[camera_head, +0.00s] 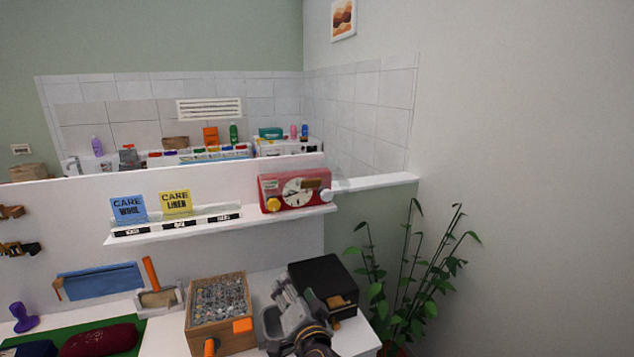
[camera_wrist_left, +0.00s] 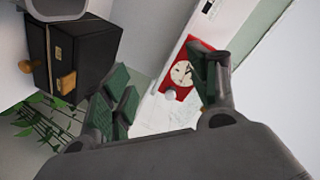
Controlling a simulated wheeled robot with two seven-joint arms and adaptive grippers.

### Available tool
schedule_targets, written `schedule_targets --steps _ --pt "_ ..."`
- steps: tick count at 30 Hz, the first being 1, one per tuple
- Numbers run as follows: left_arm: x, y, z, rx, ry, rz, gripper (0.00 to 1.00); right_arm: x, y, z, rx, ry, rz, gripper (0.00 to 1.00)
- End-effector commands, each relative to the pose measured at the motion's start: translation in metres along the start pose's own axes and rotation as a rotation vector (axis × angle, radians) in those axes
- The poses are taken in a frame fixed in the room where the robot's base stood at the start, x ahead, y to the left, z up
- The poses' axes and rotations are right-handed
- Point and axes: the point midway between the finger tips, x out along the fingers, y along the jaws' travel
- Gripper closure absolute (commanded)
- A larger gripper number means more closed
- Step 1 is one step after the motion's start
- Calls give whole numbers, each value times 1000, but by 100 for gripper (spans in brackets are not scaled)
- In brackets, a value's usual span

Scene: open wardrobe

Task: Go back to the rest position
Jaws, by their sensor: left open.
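My left gripper (camera_head: 283,290) is over the right part of the white counter, in front of the black box (camera_head: 325,277). In the left wrist view its two dark green finger pads (camera_wrist_left: 160,88) stand apart with nothing between them. The black box also shows there (camera_wrist_left: 82,55), on the left beside the gripper. The red timer with a white dial (camera_head: 295,189) sits on the shelf beyond, and it also shows in the left wrist view (camera_wrist_left: 182,72). My right gripper is not in view.
A wooden box of small grey pieces (camera_head: 220,302) stands just left of the gripper. A plant (camera_head: 405,270) stands to the right. The shelf (camera_head: 165,235) holds blue and yellow care cards. A dark red case (camera_head: 98,340) lies on a green mat at lower left.

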Motion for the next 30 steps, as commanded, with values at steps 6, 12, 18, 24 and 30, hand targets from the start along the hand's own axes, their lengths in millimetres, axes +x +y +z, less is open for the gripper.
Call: schedule_targets --steps 6,12,18,24,30 --pt "4 9 36 -33 -88 79 40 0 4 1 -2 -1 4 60" --pt "4 21 90 -84 -215 194 40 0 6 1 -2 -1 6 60" --pt "-5 33 146 -142 -347 313 40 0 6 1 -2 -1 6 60" --pt "-21 42 199 -199 -468 422 40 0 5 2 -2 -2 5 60" --pt "-44 46 246 -256 -578 522 40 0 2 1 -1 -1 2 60"
